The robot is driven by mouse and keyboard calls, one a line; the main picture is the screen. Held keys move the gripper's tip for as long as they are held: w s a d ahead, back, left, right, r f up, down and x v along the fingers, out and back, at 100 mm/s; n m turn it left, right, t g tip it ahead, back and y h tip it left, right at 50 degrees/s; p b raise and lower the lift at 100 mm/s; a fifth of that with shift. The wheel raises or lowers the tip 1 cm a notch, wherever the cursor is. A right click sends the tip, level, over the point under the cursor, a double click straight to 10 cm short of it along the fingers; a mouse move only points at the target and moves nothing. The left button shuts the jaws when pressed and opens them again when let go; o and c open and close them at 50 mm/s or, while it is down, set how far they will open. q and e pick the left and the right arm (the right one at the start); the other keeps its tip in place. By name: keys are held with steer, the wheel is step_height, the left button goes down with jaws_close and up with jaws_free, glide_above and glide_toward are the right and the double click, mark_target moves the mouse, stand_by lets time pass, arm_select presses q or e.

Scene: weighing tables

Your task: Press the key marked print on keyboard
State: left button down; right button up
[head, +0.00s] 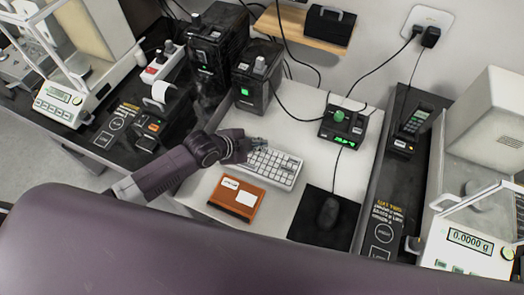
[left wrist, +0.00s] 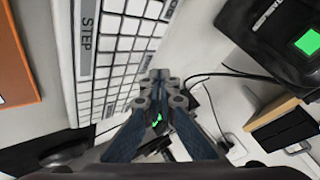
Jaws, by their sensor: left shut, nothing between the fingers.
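The white keyboard (head: 272,168) lies on the light middle table. My left gripper (head: 256,143) is at its back left corner, fingers shut and empty. In the left wrist view the keyboard (left wrist: 108,60) fills the upper left, and the shut fingertips (left wrist: 160,76) are close to its edge keys. A large key marked STEP (left wrist: 87,40) shows there. I cannot make out a key marked print. I cannot tell whether the fingertips touch a key. My right gripper is not in view.
An orange-brown notebook (head: 237,197) lies in front of the keyboard. A black mouse (head: 328,211) on a dark mat is at right. A black box with a green light (head: 253,92) stands behind the gripper. Balances (head: 470,240) stand on the dark side tables.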

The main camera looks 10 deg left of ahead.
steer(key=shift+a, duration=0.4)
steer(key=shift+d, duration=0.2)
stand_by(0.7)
arm_select(q)
steer(key=shift+f, duration=0.15)
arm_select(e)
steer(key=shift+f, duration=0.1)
arm_select(q)
steer(key=shift+f, duration=0.3)
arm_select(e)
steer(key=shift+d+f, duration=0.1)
arm_select(q)
steer(key=shift+f+b, duration=0.35)
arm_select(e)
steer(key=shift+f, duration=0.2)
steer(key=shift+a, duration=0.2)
arm_select(q)
steer(key=shift+r+p, duration=0.8)
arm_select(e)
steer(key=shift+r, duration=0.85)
